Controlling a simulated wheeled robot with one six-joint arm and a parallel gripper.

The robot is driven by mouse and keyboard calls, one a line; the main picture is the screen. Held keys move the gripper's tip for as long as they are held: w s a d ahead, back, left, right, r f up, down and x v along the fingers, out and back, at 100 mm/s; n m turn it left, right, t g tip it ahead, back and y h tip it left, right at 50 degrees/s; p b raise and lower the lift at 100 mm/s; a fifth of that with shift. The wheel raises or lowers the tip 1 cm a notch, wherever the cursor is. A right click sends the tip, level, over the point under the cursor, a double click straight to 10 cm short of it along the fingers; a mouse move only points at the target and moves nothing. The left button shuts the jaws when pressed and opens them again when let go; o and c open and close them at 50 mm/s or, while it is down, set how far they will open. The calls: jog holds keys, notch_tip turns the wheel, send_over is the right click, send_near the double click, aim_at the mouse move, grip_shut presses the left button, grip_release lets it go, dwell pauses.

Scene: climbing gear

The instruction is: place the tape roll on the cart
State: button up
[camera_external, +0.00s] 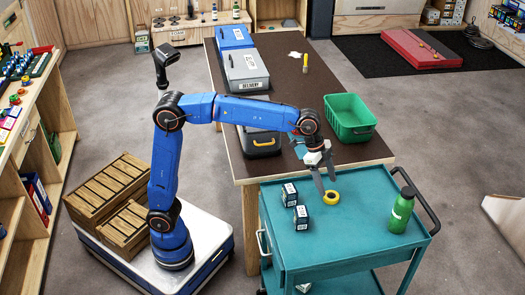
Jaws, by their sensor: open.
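A yellow tape roll (331,198) sits on the top of the teal cart (350,247), near the edge closest to the table. My blue arm reaches over the table from the left. My gripper (327,185) points down with its fingers apart, just above and behind the tape roll. From this view I cannot tell whether a finger touches the roll. Nothing shows between the fingers.
Small dark boxes with white labels (300,218) stand left of the tape roll on the cart. A green bottle (401,211) stands at the right. A green bin (349,105) and several toolboxes (245,72) are on the table (290,50). The cart's front is clear.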

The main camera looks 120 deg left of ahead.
jog(key=v, duration=0.7)
jog(key=shift+s+r, duration=0.2)
jog(key=shift+r, duration=0.1)
jog(key=s+d, duration=0.2)
jog(key=d, duration=0.1)
jog(key=s+d+f, duration=0.1)
jog(key=s+d, duration=0.4)
jog(key=d, duration=0.2)
jog(key=shift+s+f, duration=0.15)
jog(key=shift+s, duration=0.25)
jog(key=s+d+f, duration=0.5)
jog(key=s+f, duration=0.2)
jog(key=s, duration=0.3)
jog(key=s+d+f, duration=0.6)
jog(key=s+f, duration=0.1)
jog(key=s, duration=0.4)
jog(key=s+d+f, duration=0.6)
jog(key=s+f, duration=0.1)
jog(key=s, duration=0.4)
jog(key=shift+f, duration=0.35)
